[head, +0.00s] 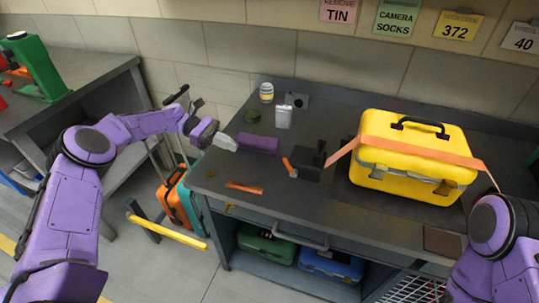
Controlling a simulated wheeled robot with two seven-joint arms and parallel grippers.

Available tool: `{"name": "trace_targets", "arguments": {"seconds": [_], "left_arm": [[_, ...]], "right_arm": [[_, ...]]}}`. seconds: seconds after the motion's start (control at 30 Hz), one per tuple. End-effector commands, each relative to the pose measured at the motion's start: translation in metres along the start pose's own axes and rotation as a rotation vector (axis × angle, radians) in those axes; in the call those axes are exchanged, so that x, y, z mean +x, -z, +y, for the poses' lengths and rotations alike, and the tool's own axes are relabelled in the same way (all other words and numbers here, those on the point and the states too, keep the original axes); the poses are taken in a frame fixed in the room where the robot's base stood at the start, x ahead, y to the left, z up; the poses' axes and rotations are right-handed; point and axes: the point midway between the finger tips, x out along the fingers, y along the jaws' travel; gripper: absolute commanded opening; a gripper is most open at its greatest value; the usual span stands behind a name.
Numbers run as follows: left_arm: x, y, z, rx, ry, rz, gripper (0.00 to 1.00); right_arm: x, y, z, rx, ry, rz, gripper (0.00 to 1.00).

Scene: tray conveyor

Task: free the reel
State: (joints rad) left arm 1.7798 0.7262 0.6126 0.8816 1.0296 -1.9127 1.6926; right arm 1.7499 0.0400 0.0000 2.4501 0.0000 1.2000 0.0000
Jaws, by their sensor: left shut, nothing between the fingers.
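No thing is plainly a reel. A black block-like object (309,163) with an upright part stands on the dark table, with a short orange piece (289,168) at its left. A wide orange strap (420,151) runs from beside that block across a yellow case (405,178) and down its right side. My left gripper (226,143) is shut and empty at the table's left edge, its pale fingers close to a purple block (259,144); I cannot tell if they touch. Of my right arm only a purple link shows at the lower right; its gripper is out of view.
A white box (283,117), a yellow-banded jar (266,92) and a green item (253,117) stand at the back. An orange strip (244,187) lies near the front edge. Green (266,244) and blue (331,265) cases sit on the shelf below. The table's front middle is mostly clear.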

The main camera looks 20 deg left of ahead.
Motion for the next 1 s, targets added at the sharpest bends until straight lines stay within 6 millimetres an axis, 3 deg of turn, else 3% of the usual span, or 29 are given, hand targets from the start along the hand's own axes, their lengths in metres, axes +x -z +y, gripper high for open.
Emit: {"name": "trace_targets", "arguments": {"seconds": [0.17,0.5,0.7,1.0], "left_arm": [[0.025,-0.004,-0.001,-0.003,0.005,0.0,0.0],[0.098,-0.004,-0.002,-0.004,0.0,0.001,0.0],[0.118,-0.025,-0.002,-0.001,-0.001,0.001,0.0],[0.125,-0.028,-0.001,-0.001,-0.003,0.001,0.0]], "right_arm": [[-0.013,0.005,0.001,0.0,0.0,0.0,0.43],[-0.04,0.017,0.004,0.0,0.0,0.0,0.43],[-0.057,0.024,0.005,0.0,0.0,0.0,0.43],[-0.058,0.024,0.005,0.0,0.0,0.0,0.43]]}}
